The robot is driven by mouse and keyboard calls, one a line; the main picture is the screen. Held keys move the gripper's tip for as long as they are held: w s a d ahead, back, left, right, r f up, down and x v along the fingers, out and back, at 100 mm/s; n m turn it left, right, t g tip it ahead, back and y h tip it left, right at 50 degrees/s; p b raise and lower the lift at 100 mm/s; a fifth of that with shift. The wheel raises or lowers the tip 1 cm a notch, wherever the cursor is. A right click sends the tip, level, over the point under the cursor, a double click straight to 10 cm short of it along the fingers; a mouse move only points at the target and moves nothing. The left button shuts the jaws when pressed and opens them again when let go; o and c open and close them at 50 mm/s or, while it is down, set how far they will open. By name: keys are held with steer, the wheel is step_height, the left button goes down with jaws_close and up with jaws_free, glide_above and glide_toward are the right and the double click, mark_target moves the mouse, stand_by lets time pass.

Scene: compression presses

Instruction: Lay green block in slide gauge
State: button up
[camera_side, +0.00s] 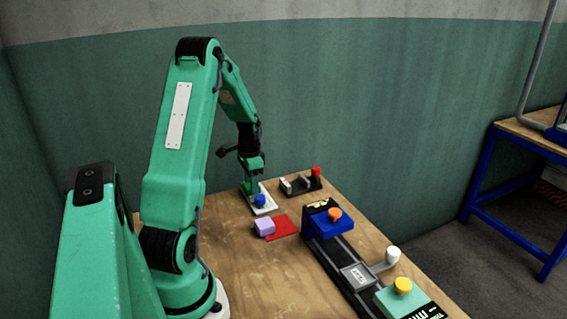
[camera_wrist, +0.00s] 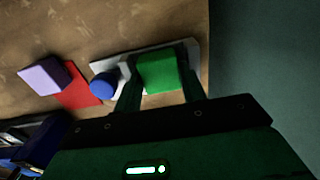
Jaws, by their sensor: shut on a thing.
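The green block (camera_wrist: 162,72) is between the two fingers of my gripper (camera_wrist: 161,88), which is shut on it. In the wrist view the block is over a white plate (camera_wrist: 196,54) with a blue round knob beside it; I cannot tell whether it touches the plate. In the side view my gripper (camera_side: 251,184) points down at this plate (camera_side: 268,208), and the block there is small and partly hidden. A dark rail with pale upright pieces and a red knob, which looks like the slide gauge (camera_side: 300,185), lies just to the right.
A lilac block (camera_side: 264,227) lies at the edge of a flat red square (camera_side: 284,226), in front of the plate. A long dark press (camera_side: 352,268) with a blue block, orange knob and white handle runs along the table's right side. Bare wood (camera_side: 255,275) lies in the foreground.

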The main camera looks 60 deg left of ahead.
steer(key=shift+f, duration=0.25)
steer(key=o, duration=0.9)
steer(key=shift+o, duration=0.2)
steer(key=shift+r, duration=0.15)
steer(key=shift+o, duration=0.4)
steer(key=shift+r, duration=3.75)
